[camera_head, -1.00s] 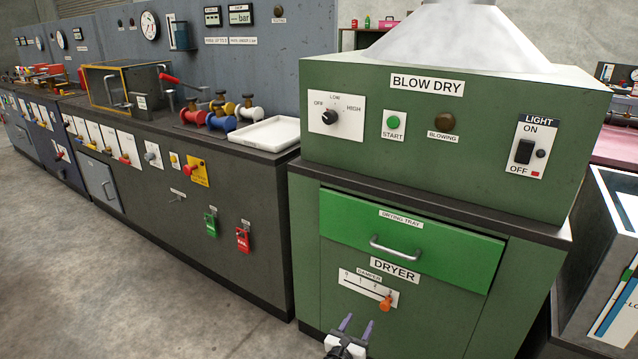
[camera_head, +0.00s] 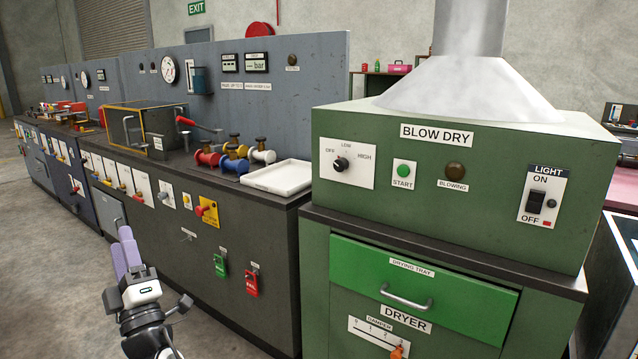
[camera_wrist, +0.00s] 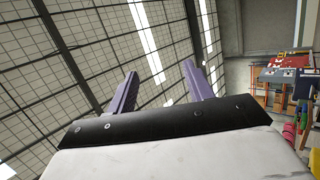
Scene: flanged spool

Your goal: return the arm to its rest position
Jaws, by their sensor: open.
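My gripper (camera_head: 125,248) is at the lower left in the head view, raised in front of the dark bench, with its purple fingers pointing up. In the wrist view my gripper (camera_wrist: 158,88) shows two purple fingers standing apart with nothing between them. Behind the fingers there is only the roof. My gripper touches nothing that I can see. The rest of my arm is mostly below the head view's lower edge.
The green dryer (camera_head: 450,190) stands at the right, its drying tray drawer (camera_head: 420,285) shut. The dark bench (camera_head: 170,210) runs left with several coloured spools (camera_head: 236,160) and a white tray (camera_head: 278,177) on top. The concrete floor (camera_head: 50,250) at the left is clear.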

